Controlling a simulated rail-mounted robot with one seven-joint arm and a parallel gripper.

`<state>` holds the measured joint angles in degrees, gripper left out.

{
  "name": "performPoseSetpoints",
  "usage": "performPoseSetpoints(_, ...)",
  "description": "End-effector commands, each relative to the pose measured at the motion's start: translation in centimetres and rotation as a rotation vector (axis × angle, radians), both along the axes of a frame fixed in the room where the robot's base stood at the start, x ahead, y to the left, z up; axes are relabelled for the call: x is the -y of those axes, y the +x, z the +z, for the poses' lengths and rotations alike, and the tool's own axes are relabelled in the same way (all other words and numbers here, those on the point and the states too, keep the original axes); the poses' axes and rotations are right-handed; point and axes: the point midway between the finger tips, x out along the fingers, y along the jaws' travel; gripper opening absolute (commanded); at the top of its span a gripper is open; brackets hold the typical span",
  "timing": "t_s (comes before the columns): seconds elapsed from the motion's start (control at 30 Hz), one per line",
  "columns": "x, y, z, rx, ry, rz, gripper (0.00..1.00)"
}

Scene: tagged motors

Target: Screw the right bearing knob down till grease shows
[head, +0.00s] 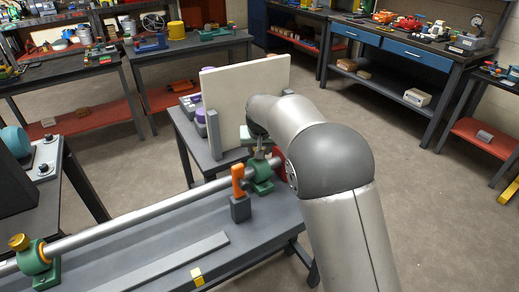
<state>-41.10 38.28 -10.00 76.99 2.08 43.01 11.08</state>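A steel shaft (150,218) runs along a grey bench, carried by two green bearing housings. The right bearing (262,177) is at the shaft's far right end, close to my arm. My gripper (261,148) points down just above it, partly hidden by my wrist. The right knob cannot be made out apart from the gripper; whether the fingers touch or hold it cannot be told. No grease can be made out at this size. The left bearing (36,262) has a brass knob (18,241) on top.
An orange handle (238,180) on a grey block (240,208) stands just left of the right bearing. A red part (280,168) lies behind it. A white upright board (245,90) stands close behind my wrist. The floor to the right is clear.

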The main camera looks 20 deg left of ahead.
Motion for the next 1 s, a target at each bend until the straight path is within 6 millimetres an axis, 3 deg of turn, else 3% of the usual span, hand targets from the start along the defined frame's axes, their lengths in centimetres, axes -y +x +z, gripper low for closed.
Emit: performPoseSetpoints(1.0, -0.57, 0.02, 0.05, -0.002, -0.004, -0.966, 0.15)
